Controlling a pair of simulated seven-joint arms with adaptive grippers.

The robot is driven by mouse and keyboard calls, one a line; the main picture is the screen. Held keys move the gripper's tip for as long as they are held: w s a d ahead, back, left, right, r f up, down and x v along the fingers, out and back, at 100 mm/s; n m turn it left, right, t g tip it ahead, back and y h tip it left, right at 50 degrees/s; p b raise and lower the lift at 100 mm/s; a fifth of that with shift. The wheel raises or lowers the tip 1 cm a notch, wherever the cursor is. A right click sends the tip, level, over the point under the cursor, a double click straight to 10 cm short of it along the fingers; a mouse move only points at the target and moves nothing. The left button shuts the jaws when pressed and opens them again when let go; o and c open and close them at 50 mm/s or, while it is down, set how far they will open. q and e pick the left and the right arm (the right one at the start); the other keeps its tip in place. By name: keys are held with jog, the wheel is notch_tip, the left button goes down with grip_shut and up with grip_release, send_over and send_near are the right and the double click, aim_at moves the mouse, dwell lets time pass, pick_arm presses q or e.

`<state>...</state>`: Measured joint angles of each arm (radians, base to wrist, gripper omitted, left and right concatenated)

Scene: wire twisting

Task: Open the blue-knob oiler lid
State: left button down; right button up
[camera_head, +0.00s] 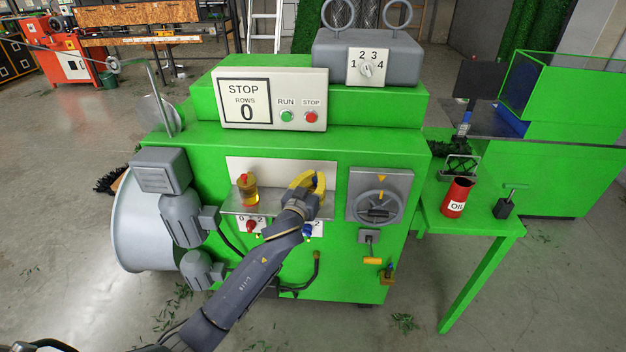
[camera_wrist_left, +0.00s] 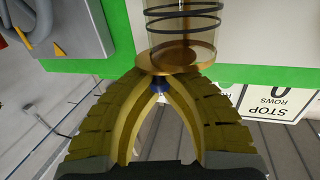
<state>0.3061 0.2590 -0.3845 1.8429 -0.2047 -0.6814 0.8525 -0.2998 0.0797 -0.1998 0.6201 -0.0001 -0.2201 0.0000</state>
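My left gripper (camera_head: 311,181) is at the front shelf of the green machine, over the right-hand oiler, which the gripper and arm hide in the head view. In the left wrist view, the oiler (camera_wrist_left: 182,25) has a clear body with a dark coil and a brass lid (camera_wrist_left: 178,58). The blue knob (camera_wrist_left: 158,85) sits between the yellow fingertips of the left gripper (camera_wrist_left: 158,76), which close in on it from both sides and appear to touch it. My right gripper is not in view.
A second oiler (camera_head: 248,190) with amber oil and a red knob stands left on the shelf. A red switch (camera_head: 251,225) and a blue switch (camera_head: 307,231) are below. A handwheel (camera_head: 379,205) is to the right. A red oil can (camera_head: 457,197) stands on the side table.

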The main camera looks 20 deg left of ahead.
pick_arm(q)
jog(key=shift+w+d+r+n+y, duration=0.25)
jog(key=shift+n+y, duration=0.35)
jog(key=shift+y, duration=0.35)
jog(key=shift+w+d+r+n+y, duration=0.15)
jog(key=shift+w+r+n+y, duration=0.1)
jog(key=shift+n+y, duration=0.55)
jog(key=shift+d+y, duration=0.15)
jog(key=shift+y, duration=0.5)
jog(key=c, duration=1.7)
grip_release()
jog(key=o, duration=0.4)
jog(key=shift+f, duration=0.3)
jog(key=shift+c, duration=0.2)
notch_tip(320, 180, up, 10)
